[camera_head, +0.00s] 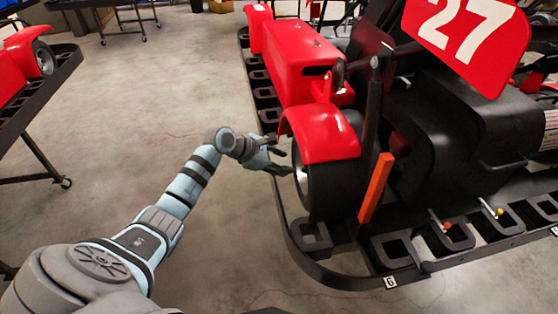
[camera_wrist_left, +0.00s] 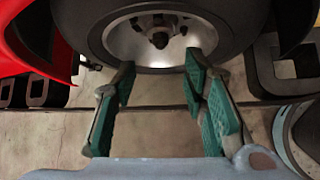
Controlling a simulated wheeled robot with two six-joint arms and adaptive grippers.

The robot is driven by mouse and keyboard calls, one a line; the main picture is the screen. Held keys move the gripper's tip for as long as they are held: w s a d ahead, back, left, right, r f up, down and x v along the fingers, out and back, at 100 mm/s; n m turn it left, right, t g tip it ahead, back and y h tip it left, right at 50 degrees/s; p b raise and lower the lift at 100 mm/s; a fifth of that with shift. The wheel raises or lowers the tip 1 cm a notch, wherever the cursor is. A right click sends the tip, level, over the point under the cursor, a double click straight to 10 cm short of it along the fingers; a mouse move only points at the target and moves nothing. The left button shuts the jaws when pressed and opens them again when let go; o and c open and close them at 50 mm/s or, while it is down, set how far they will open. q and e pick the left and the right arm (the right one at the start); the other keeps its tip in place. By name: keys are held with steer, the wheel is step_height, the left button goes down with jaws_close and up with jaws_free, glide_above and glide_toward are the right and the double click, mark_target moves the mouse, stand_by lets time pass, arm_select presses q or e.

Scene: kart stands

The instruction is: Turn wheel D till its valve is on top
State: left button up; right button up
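A kart wheel (camera_head: 302,178) with a black tyre and silver rim stands under a red fender; no letter for it is readable, so I cannot tell if it is wheel D. In the left wrist view the tyre (camera_wrist_left: 95,35) and silver rim (camera_wrist_left: 128,46) fill the top, with dark hub parts at the centre. I cannot make out a valve. My left gripper (camera_head: 283,162) is beside the wheel's outer face. In the wrist view its green-padded fingers (camera_wrist_left: 160,72) are spread with nothing between them, tips close to the lower rim. My right gripper is out of view.
The red kart, with number plate 27 (camera_head: 468,32), rests on a black stand (camera_head: 330,278) with a rail around it. A tag G (camera_head: 390,282) is on the rail. An orange bar (camera_head: 376,188) stands behind the wheel.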

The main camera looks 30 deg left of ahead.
arm_select(q)
steer(key=shift+s+a+r, duration=0.1)
steer(key=shift+s+r, duration=0.3)
